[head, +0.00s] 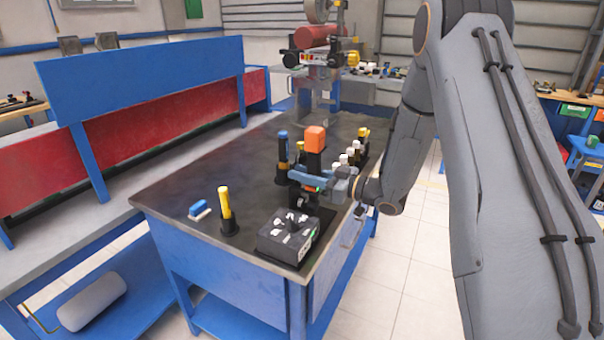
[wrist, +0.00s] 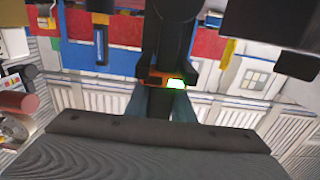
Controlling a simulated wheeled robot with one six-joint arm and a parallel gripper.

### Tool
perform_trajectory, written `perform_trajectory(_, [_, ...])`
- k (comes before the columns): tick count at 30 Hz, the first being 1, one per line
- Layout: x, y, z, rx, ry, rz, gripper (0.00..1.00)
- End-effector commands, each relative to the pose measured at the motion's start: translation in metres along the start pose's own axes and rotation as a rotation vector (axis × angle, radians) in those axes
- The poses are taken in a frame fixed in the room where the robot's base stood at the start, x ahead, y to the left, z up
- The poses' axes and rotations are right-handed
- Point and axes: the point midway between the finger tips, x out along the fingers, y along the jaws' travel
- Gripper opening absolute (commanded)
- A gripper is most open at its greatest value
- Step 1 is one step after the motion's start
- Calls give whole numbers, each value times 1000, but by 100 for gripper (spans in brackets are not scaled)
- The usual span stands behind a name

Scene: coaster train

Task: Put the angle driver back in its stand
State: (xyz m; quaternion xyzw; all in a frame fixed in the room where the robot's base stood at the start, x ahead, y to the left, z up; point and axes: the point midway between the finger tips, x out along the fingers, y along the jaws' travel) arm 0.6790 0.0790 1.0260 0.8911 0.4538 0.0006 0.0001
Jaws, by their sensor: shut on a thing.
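The angle driver (head: 315,140) is upright, with an orange block on top and a dark body. My gripper (head: 308,180) is shut around its body, near a small green light. In the wrist view the driver's dark body (wrist: 166,42) runs up between my fingers (wrist: 160,105), with an orange band and the lit green light. Below the driver in the head view is a dark stand area (head: 318,218), partly hidden behind a black box. I cannot tell whether the driver's lower end touches the stand or hangs above it.
The black box (head: 284,238) with pale labels sits at the table's front corner. A yellow-handled tool (head: 225,203) and a blue brush (head: 199,209) are left. A blue-topped tool (head: 283,150) and several white-topped items (head: 350,155) stand behind.

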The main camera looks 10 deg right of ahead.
Motion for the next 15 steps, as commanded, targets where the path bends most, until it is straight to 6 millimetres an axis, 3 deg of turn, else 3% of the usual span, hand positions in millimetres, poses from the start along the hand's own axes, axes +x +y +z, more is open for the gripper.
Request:
perform_trajectory(3, [0, 1, 0, -2, 4, 0, 0])
perform_trajectory(4, [0, 1, -1, -3, 3, 0, 27])
perform_trajectory(7, [0, 0, 0, -2, 3, 0, 44])
perform_trajectory(15, [-1, 0, 2, 2, -3, 0, 44])
